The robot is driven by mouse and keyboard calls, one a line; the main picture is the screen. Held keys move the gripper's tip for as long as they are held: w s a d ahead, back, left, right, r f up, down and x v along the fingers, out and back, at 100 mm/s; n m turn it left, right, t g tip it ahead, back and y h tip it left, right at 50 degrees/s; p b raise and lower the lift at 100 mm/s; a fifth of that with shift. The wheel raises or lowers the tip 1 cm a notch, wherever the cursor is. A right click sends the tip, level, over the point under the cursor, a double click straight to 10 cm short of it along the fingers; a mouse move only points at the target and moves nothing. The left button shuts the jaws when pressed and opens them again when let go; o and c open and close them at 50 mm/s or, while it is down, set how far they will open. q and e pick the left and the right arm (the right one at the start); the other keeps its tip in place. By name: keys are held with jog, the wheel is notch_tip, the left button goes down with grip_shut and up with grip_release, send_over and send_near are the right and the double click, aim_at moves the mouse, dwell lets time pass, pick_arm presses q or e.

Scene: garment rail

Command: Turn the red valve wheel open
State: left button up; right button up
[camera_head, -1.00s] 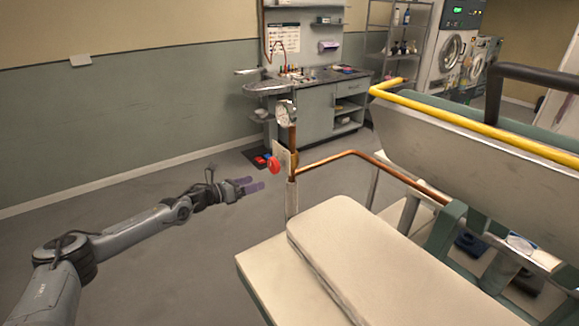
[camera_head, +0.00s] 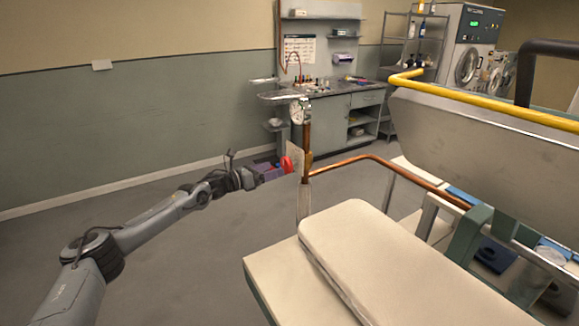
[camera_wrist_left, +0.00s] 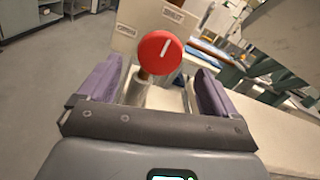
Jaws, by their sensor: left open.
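The red valve wheel (camera_head: 287,164) sits on the copper pipe at the middle of the head view, in front of a pale plate (camera_head: 295,157). In the left wrist view the wheel (camera_wrist_left: 158,52) is round with a white mark on its face, and it lies between and beyond the two purple fingers. My left gripper (camera_head: 272,172) is open, with its fingertips close to the wheel. In the wrist view the left gripper (camera_wrist_left: 153,88) shows gaps between both fingers and the wheel. Small labels on the plate are too small to read surely. My right gripper is not seen.
A copper pipe (camera_head: 365,157) runs right from the valve toward a press with a yellow rail (camera_head: 470,107). A padded cream board (camera_head: 375,255) lies at front right. A gauge (camera_head: 297,112) stands above the valve. Floor at left is clear.

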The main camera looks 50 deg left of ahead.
aim_at(283, 166)
pick_arm(q)
jog(key=w, duration=0.5)
jog(key=shift+w+d, duration=0.3)
jog(key=shift+d, duration=0.1)
jog(key=shift+w+d+b, duration=0.15)
jog(key=shift+w+b, duration=0.2)
jog(key=shift+w, duration=0.9)
jog(key=c, duration=1)
